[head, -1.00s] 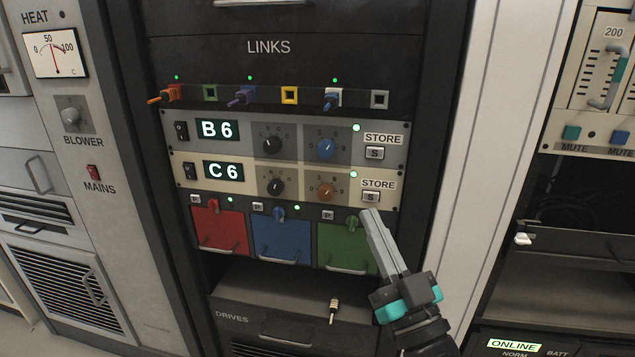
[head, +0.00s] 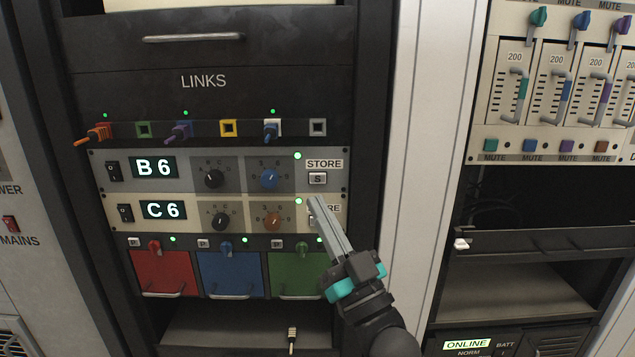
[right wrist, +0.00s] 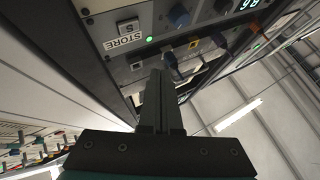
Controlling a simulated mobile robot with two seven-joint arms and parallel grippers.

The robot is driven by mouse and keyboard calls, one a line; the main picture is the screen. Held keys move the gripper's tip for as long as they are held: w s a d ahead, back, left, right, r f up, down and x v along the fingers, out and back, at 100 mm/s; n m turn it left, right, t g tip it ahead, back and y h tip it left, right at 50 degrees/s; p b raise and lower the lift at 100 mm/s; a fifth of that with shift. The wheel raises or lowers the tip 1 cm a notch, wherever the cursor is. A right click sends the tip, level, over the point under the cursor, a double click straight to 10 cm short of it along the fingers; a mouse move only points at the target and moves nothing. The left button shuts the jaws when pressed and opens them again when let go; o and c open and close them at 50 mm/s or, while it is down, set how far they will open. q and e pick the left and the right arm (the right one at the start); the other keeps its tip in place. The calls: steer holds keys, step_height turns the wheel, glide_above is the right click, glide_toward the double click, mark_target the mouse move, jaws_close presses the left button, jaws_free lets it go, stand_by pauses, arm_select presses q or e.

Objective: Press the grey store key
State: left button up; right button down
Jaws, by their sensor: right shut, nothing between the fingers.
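The grey store key (head: 317,178) is a small square button marked S, under a STORE label at the right end of the grey B6 unit (head: 196,177). A STORE key also shows in the right wrist view (right wrist: 128,27), at the upper left, seen upside down. My right gripper (head: 316,200) is shut and empty. In the head view its tips appear just below the grey key and overlap the STORE label of the cream C6 unit (head: 182,220) underneath, partly hiding that unit's key. The distance from tips to panel is unclear. My left gripper is out of view.
A row of link sockets (head: 227,128) with several plugs is above the units. Red, blue and green (head: 295,275) drive doors with handles are below. A pale rack post (head: 428,150) stands to the right, beside a rack of sliders (head: 555,85).

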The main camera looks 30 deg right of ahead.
mark_target(318, 178)
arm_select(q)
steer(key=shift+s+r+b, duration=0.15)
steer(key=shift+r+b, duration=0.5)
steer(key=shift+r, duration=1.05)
arm_select(e)
steer(key=w+d, duration=0.3)
steer(key=w, duration=0.2)
steer(key=shift+w+d, duration=0.15)
steer(key=shift+w, duration=0.05)
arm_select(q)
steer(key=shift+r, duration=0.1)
arm_select(e)
steer(key=shift+w+d, duration=0.2)
steer(key=shift+w, duration=0.15)
steer(key=shift+w+d, duration=0.15)
steer(key=shift+w, duration=0.15)
stand_by(0.7)
arm_select(q)
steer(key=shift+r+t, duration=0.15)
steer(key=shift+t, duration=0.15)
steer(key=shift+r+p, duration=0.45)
steer(key=shift+p, duration=0.25)
arm_select(e)
steer(key=shift+s+a, duration=0.35)
steer(key=shift+s, duration=0.3)
steer(key=shift+s, duration=0.1)
